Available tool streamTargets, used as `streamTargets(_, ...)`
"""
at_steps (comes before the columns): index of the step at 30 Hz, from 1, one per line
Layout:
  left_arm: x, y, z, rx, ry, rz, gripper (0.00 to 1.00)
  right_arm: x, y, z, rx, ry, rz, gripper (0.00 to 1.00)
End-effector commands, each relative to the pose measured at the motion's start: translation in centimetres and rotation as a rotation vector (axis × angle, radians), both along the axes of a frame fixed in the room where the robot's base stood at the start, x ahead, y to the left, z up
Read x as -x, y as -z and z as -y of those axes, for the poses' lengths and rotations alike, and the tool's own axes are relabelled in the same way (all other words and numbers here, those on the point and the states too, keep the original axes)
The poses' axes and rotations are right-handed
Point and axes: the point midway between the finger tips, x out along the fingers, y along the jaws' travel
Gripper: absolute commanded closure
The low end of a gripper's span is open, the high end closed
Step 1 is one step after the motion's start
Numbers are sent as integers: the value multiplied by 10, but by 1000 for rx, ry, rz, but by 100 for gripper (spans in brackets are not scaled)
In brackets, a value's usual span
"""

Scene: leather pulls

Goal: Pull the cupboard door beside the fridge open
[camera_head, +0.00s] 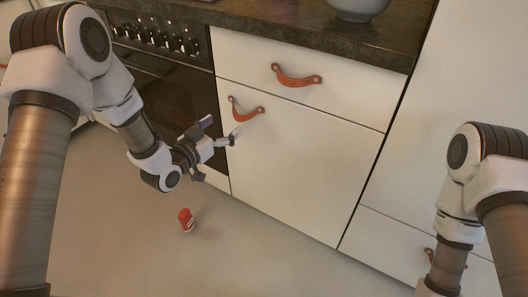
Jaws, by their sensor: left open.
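The white cupboard door (290,160) stands shut below a drawer, between the oven and the tall white fridge front (440,120). Its brown leather pull (245,110) is near the door's upper left corner. My left gripper (222,131) is open and empty, with its fingertips just below and left of this pull; I cannot tell whether they touch the door. My right arm (450,230) comes in at the right edge, and its gripper is out of view.
The drawer (300,80) above has its own leather pull (296,76). The oven (165,75) with knobs is at the left. A red and white can-like object (186,220) is on the floor. A bowl (358,8) stands on the dark worktop (290,30). The floor in front is mostly clear.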

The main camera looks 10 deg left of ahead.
Motion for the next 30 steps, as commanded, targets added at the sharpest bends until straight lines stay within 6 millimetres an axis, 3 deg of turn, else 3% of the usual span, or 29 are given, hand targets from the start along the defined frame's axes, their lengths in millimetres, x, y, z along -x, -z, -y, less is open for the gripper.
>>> streamTargets(1,-5,35,-4,4,-8,30,9,0,51,0,0,0,0,12)
streamTargets(3,-9,41,-7,8,-15,59,9,0,74,0,0,0,0,12)
streamTargets(6,-12,43,-9,11,-19,83,9,0,90,0,0,0,1,12)
streamTargets(11,-19,37,-7,9,-18,95,9,-1,91,0,0,0,1,12)
streamTargets(22,-78,38,15,9,-18,92,9,0,112,0,0,0,1,12)
streamTargets(30,-86,35,18,11,-20,89,9,0,113,0,0,0,1,12)
